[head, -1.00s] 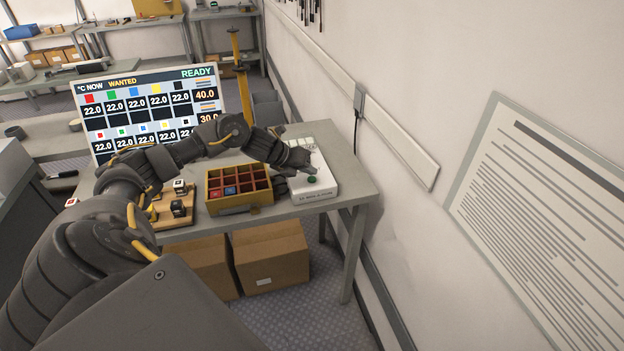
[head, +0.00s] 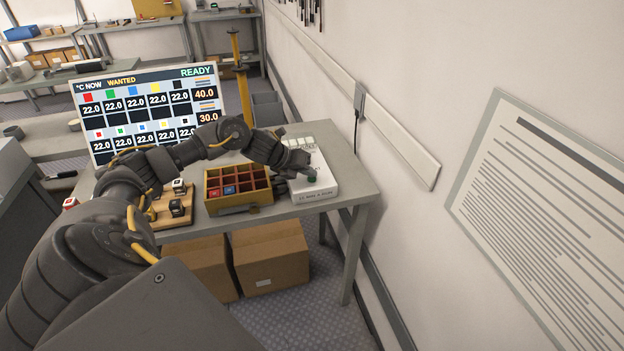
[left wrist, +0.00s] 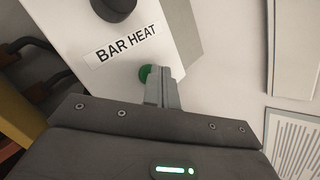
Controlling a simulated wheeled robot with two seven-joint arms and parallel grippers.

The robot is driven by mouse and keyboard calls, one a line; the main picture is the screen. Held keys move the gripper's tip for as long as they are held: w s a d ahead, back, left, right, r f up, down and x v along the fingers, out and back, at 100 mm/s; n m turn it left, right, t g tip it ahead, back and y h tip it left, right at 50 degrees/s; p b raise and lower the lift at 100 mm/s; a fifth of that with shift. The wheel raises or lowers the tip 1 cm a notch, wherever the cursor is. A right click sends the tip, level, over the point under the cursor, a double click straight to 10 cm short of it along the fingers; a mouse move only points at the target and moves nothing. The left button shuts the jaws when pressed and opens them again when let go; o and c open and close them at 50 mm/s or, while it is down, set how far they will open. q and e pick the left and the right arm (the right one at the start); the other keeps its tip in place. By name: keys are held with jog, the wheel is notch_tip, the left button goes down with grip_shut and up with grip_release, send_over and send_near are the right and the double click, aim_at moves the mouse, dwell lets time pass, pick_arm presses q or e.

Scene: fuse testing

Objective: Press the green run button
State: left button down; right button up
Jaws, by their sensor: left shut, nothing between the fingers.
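The green run button (head: 312,179) is on the front part of a white tester box (head: 322,190) at the right end of the table. In the left wrist view the green button (left wrist: 145,73) shows just left of the fingertips and is partly hidden behind them. My left gripper (head: 306,172) is shut and empty, its tips at or just above the button; I cannot tell if they touch. The shut fingers also show in the left wrist view (left wrist: 165,88). A "BAR HEAT" label (left wrist: 127,43) and a dark knob (left wrist: 114,8) are beyond. My right gripper is not in view.
A yellow compartment box (head: 240,208) with red and blue pieces stands left of the tester. A wooden board (head: 172,220) with small blocks is farther left. The screen (head: 148,115) behind reads READY. The wall (head: 420,120) is close on the right.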

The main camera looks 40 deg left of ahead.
aim_at(308, 179)
pick_arm(q)
jog(key=shift+f, duration=0.25)
jog(key=shift+r, duration=0.15)
dwell(0.3)
jog(key=shift+r+p, duration=0.4)
jog(key=shift+r, duration=0.25)
jog(key=shift+r+p, duration=1.9)
jog(key=shift+r, duration=0.65)
